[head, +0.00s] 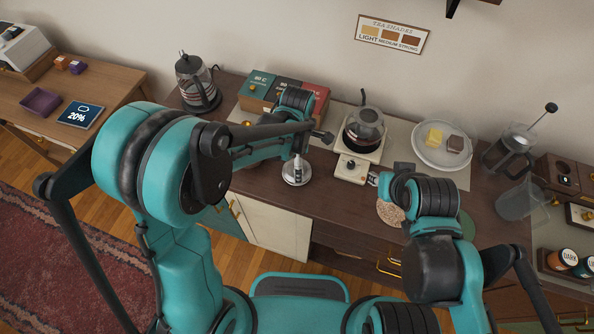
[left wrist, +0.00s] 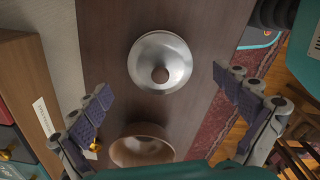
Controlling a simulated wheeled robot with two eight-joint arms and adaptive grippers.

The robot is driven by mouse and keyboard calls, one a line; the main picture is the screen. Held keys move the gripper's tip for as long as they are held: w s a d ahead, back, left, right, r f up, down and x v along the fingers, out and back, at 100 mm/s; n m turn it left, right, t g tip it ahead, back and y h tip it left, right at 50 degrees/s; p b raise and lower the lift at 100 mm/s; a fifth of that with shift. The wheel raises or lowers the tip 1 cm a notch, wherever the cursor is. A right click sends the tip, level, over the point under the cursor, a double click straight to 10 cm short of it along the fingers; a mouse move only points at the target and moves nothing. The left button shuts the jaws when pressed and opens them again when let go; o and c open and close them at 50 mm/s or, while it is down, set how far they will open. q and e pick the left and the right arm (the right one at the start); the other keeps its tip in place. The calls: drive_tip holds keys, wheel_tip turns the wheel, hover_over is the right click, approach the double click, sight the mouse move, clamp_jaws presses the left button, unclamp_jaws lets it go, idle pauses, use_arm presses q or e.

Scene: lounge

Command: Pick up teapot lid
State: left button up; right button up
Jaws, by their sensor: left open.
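The teapot lid, a round silver dome with a brown knob, lies on the dark wood counter in the left wrist view (left wrist: 160,48). In the head view a silver disc (head: 296,178) that looks like the lid sits beside my left forearm, partly covered. My left gripper (left wrist: 162,82) is open and empty, its fingers apart on either side of the lid without visible contact. A glass teapot (head: 364,128) stands on a cream warmer (head: 350,169). My right arm is over the counter's right part; its fingers are not clearly visible.
A brown bowl (left wrist: 142,152) is close to the lid in the left wrist view. A plate (head: 442,158), another press (head: 508,150) and a clear jug (head: 515,203) stand right.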

use_arm(q)
wheel_tip(320, 180, down, 3)
drive_tip(key=shift+r, duration=0.2)
drive_tip(key=shift+r, duration=0.1)
drive_tip(key=c, duration=1.4)
drive_tip(key=shift+s, duration=0.15)
drive_tip(key=shift+c, duration=0.9)
drive_tip(key=shift+c, duration=0.6)
